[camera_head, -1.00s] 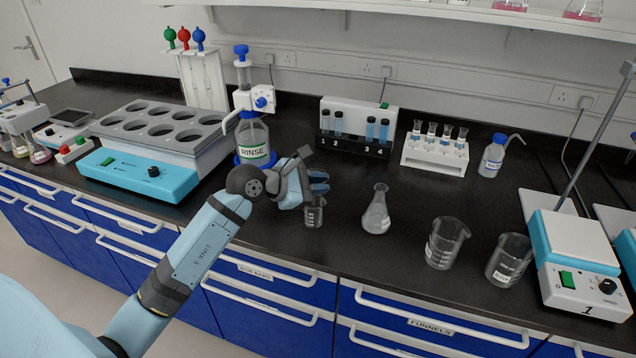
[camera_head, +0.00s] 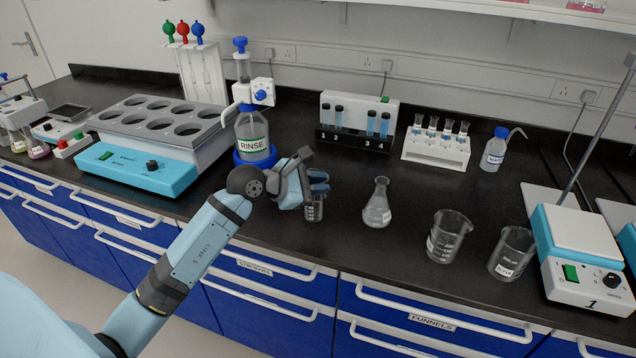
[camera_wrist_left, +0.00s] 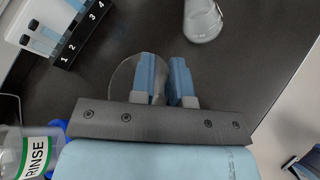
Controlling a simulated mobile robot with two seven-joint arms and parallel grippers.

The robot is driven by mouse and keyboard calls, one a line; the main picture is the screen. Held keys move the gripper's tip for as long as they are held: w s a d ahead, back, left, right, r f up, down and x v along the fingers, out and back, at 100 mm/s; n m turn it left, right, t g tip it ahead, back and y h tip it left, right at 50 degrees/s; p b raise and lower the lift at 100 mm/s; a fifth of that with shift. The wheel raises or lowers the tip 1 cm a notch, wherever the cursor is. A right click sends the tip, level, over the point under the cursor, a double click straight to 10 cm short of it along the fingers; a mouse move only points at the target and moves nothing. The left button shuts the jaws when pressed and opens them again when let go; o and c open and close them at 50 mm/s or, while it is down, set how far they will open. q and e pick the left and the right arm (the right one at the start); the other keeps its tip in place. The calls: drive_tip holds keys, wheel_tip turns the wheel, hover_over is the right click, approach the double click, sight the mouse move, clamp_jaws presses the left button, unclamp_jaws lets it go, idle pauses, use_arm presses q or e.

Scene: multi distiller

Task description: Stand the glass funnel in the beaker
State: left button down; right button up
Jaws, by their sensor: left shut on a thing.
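My left gripper (camera_head: 318,184) is shut on the glass funnel, whose clear round rim (camera_wrist_left: 123,78) shows beside the blue fingers in the left wrist view. The fingers are right above a small glass beaker (camera_head: 313,211), which stands upright on the black bench. The funnel's stem is hidden by the fingers and the clear glass, so I cannot tell how far it reaches into the beaker. Two larger beakers stand to the right, one nearer (camera_head: 446,238) and one (camera_head: 511,254) by the hotplate. My right gripper is not in view.
A conical flask (camera_head: 377,208) stands just right of my gripper. The RINSE bottle (camera_head: 252,137) is close behind on the left. A vial rack (camera_head: 436,149), a wash bottle (camera_head: 494,150) and a hotplate (camera_head: 577,238) stand farther right. The bench between flask and racks is clear.

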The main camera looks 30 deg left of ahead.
use_arm(q)
drive_tip(key=shift+f+b, duration=0.65)
drive_tip(key=shift+f, duration=0.35)
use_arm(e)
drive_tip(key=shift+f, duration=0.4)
use_arm(q)
drive_tip(key=c, duration=1)
unclamp_jaws()
drive_tip(key=shift+c, duration=0.2)
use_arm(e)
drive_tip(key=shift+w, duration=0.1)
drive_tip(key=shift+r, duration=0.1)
use_arm(q)
drive_tip(key=shift+s+a, duration=0.1)
drive_tip(key=shift+s, duration=0.1)
drive_tip(key=v, duration=1.3)
drive_tip(key=shift+s+r, duration=0.15)
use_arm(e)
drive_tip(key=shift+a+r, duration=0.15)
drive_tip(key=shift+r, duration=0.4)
use_arm(q)
drive_tip(key=shift+a, duration=0.1)
